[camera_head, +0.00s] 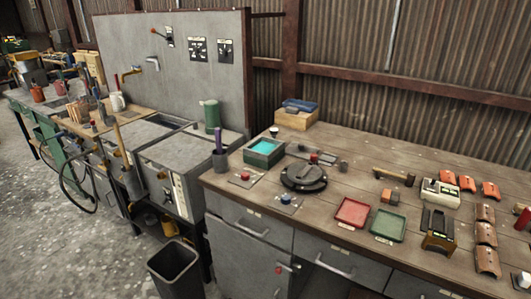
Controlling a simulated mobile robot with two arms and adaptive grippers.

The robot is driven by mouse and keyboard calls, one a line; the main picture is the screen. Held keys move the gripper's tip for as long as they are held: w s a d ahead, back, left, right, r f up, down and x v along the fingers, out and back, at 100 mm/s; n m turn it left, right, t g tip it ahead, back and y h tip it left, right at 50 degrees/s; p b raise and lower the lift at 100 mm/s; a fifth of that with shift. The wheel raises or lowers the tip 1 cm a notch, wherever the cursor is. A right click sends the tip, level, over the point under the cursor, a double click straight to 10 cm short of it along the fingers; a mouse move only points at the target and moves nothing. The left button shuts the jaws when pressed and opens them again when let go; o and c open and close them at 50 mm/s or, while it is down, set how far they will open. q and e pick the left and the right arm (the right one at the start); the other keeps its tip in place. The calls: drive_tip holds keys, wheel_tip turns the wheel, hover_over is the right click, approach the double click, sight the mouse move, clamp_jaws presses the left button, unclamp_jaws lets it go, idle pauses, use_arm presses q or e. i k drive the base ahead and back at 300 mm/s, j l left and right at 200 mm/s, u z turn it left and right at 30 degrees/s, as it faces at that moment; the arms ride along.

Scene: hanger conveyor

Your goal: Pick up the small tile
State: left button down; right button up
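I cannot tell which piece is the small tile. Three orange curved pieces that look like tiles, one of them the middle orange piece (468,183), lie in a row at the right of the wooden workbench (340,160). Three larger brown curved pieces, one of them the front brown piece (488,261), form a column nearer the front right. A small orange-brown block (390,196) lies left of them. Neither of my grippers is in view.
A red tray (352,212) and a green tray (388,226) lie near the bench's front edge. A dark round turntable (304,178), a white box (440,193) and a dark-topped stand (439,230) also occupy the bench. A black bin (174,268) stands on the floor.

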sight(486, 258)
drive_tip(key=z, duration=0.4)
drive_tip(key=l+z, duration=0.15)
drive_tip(key=z, duration=0.25)
drive_tip(key=i+z, duration=0.1)
drive_tip(key=z, duration=0.25)
drive_tip(key=l+z, duration=0.1)
drive_tip(key=z, duration=0.3)
drive_tip(key=i+l, duration=0.1)
drive_tip(key=l, duration=0.4)
drive_tip(key=i, duration=0.05)
